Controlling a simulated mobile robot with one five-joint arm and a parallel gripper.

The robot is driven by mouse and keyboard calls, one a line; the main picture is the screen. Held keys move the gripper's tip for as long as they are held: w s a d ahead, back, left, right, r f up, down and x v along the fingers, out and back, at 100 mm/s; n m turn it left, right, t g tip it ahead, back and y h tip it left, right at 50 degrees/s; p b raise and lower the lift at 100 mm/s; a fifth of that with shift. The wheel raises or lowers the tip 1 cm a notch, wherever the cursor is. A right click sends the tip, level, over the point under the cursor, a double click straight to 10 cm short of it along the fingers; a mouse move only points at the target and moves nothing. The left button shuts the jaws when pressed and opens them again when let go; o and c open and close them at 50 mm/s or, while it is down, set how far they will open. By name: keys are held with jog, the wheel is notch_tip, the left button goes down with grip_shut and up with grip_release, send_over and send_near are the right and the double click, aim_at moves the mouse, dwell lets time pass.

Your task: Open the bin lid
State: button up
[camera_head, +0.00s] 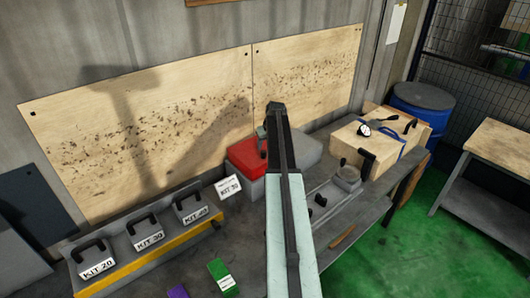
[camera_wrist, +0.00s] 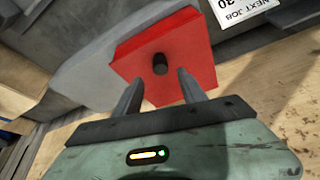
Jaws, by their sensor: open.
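The bin lid is a red square plate (camera_wrist: 190,40) with a short black knob (camera_wrist: 160,63) at its middle. In the head view the red lid (camera_head: 243,153) lies on the grey bin (camera_head: 300,150) against the back wall, partly hidden by my arm. It looks shut. My gripper (camera_wrist: 159,76) is open, and nothing is between its fingers in the wrist view. Its fingertips point towards the knob, one on each side in the picture. I cannot tell how much gap is left to the knob. In the head view my arm hides most of the gripper.
Several grey kit boxes (camera_head: 149,232) with black handles stand on a yellow-edged rack at left. A kit card (camera_head: 228,187) stands left of my arm. Green (camera_head: 222,275) and purple (camera_head: 178,291) items lie in front. A wooden box (camera_head: 366,143) and blue barrel (camera_head: 423,104) are at right.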

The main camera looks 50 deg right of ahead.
aim_at(264, 151)
jog(key=b+x, duration=0.6)
jog(key=x, duration=0.1)
jog(key=shift+f, duration=0.1)
jog(key=shift+a, duration=0.1)
grip_shut()
dwell(1.0)
